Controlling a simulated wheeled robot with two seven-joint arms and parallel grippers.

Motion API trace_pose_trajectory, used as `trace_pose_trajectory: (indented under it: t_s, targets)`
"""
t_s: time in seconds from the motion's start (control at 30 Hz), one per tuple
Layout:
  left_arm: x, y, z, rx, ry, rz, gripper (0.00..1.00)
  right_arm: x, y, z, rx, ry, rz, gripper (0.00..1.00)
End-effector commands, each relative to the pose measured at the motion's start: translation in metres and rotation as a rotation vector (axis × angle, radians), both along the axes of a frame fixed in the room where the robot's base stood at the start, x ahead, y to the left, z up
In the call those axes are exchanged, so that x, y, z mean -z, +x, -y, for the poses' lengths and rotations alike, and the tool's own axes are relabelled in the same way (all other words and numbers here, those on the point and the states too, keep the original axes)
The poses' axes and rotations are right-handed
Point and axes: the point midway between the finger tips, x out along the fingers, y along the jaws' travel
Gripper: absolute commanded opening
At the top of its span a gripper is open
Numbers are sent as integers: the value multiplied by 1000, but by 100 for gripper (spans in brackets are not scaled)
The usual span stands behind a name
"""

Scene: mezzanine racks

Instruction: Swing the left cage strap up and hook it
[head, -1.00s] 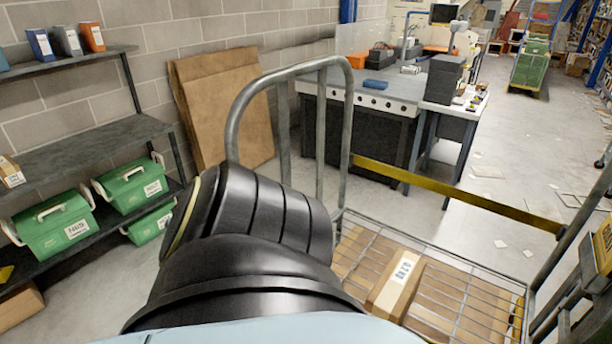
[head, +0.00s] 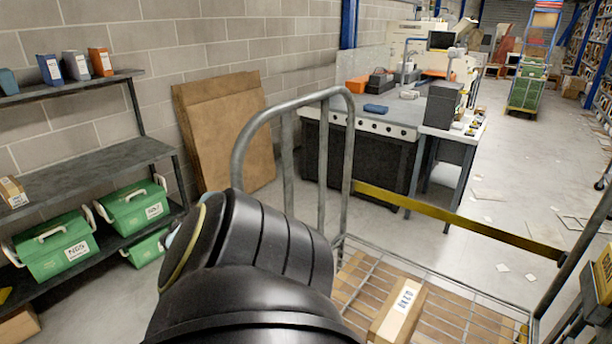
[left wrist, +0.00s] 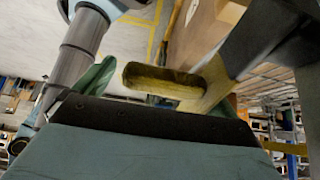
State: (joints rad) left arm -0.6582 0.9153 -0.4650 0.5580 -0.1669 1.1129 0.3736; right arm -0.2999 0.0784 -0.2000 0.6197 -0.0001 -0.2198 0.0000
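A yellow strap (head: 455,220) with a dark right end runs across the cage, from beside the left hooped frame (head: 347,130) to the right post (head: 580,240). It slopes down to the right; I cannot tell whether its ends are hooked. My left arm covers the lower middle of the head view and hides its gripper there. In the left wrist view, a short yellow-brown piece (left wrist: 163,82) lies just beyond the dark edge of my left gripper. I cannot tell whether it is strap or whether the fingers hold it.
A carton (head: 397,308) lies on the cage's wire base. A workbench (head: 390,118) stands behind the cage. Flat brown boards (head: 222,135) lean on the wall. A shelf (head: 95,165) with green boxes stands at left.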

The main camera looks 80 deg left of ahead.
Motion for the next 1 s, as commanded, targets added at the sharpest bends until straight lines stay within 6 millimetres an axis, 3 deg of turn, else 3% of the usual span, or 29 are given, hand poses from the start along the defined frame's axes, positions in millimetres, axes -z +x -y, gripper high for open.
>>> trace_pose_trajectory:
  t_s: [0.33, 0.8, 1.0]
  targets:
    - [-11, -4, -5, -3, 1, 3, 96, -3, 0, -1, 1, 1, 0, 0]
    - [-90, -46, -46, -2, 2, 1, 96, -15, 0, 0, 1, 0, 0, 0]
    - [-106, -54, -54, -3, 0, 3, 96, -15, 0, 1, 0, -1, 0, 0]
